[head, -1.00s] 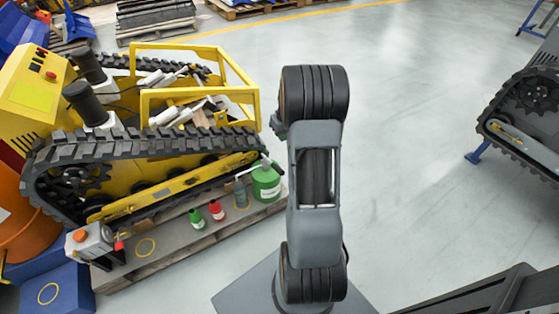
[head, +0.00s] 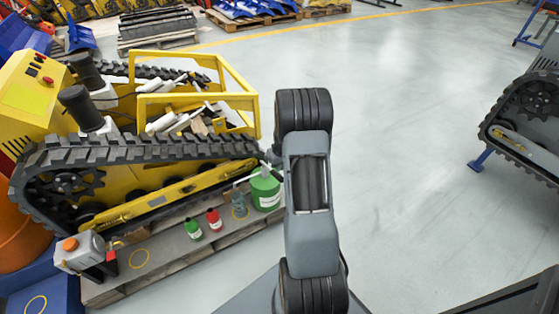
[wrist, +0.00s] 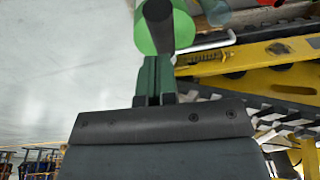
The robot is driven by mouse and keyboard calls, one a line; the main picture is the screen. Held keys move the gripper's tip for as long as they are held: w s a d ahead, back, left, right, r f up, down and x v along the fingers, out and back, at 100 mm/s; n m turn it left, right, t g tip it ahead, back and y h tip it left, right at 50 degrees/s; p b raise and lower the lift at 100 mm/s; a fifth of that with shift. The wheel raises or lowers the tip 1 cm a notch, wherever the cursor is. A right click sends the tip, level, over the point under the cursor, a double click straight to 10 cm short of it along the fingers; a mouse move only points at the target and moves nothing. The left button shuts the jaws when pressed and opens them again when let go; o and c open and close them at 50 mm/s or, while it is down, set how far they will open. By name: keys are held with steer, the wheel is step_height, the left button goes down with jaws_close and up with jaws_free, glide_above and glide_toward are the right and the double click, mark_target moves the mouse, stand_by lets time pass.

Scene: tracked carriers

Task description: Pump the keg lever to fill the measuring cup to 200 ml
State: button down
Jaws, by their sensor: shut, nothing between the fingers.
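The green keg (head: 266,194) stands upright near the right end of the pallet. Its black lever handle (head: 276,173) slants at the top, and a pale spout (head: 246,179) reaches left. The clear bluish measuring cup (head: 238,204) stands beside the keg, below the spout's end; its fill level is too small to read. In the wrist view the keg (wrist: 183,32) lies just past my gripper (wrist: 154,64), and the black lever handle (wrist: 158,20) points at the camera near the fingertips. My gripper is shut and empty; contact with the handle cannot be told.
A green bottle (head: 193,226) and a red bottle (head: 215,221) stand left of the cup. A yellow tracked carrier (head: 160,194) rises behind them.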

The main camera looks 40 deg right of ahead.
steer(key=shift+s+a+f, duration=0.15)
steer(key=shift+f, duration=0.2)
steer(key=s+f+b, duration=0.3)
steer(key=f+b, duration=0.4)
steer(key=f, duration=0.3)
steer(key=shift+a, duration=0.25)
steer(key=shift+s, duration=0.1)
steer(key=shift+r, duration=0.1)
stand_by(0.4)
steer(key=s+r+p, duration=0.5)
steer(key=s+r, duration=0.2)
steer(key=r, duration=0.5)
steer(key=shift+d+p, duration=0.3)
steer(key=shift+p, duration=0.1)
steer(key=shift+w+f, duration=0.1)
stand_by(1.0)
